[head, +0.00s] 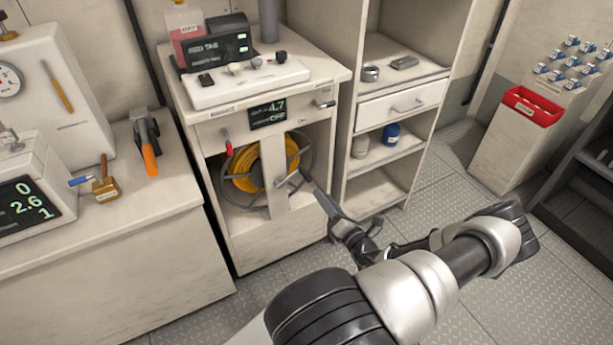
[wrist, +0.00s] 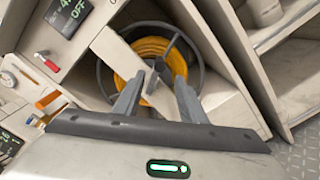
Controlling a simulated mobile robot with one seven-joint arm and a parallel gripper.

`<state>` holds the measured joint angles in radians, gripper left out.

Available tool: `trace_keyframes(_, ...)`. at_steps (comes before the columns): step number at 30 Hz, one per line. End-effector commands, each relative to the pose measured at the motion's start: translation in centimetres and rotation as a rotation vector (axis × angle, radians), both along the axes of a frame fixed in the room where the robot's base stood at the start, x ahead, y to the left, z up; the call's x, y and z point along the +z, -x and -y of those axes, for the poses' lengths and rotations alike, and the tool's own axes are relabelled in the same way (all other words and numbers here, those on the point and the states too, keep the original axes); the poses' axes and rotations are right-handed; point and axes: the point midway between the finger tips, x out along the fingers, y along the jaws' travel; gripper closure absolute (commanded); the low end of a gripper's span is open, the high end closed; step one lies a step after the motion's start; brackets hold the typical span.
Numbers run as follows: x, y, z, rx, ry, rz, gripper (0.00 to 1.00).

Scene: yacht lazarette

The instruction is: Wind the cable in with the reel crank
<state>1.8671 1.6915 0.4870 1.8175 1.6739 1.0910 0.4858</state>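The reel (head: 238,190) with orange-yellow cable (head: 244,170) sits in the open bay of a cream cabinet, behind a pale upright bar. It also shows in the wrist view (wrist: 104,78), with its cable (wrist: 152,50). The grey crank (head: 288,182) is at the front of the bar; in the wrist view the crank (wrist: 160,68) appears just beyond my fingertips. My gripper (head: 306,186) reaches to the crank from the right. In the wrist view my gripper (wrist: 159,80) has its fingers apart, straddling the line to the crank. Contact with the crank cannot be told.
A display (head: 268,114) above the bay reads 4.7 and OFF, with a red lever (head: 227,144) below left. Open shelves with a drawer (head: 402,105) stand close on the right. A workbench (head: 100,225) is on the left. Grated floor is clear at front right.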

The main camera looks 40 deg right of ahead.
Motion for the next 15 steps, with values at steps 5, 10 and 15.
trace_keyframes(5, -0.1, -4.0, 1.0, 0.003, 0.000, 0.002, 0.62)
trace_keyframes(10, -0.2, -7.5, 2.0, 0.003, 0.001, 0.001, 0.62)
trace_keyframes(15, -0.2, -10.3, 2.7, 0.003, 0.001, 0.000, 0.62)
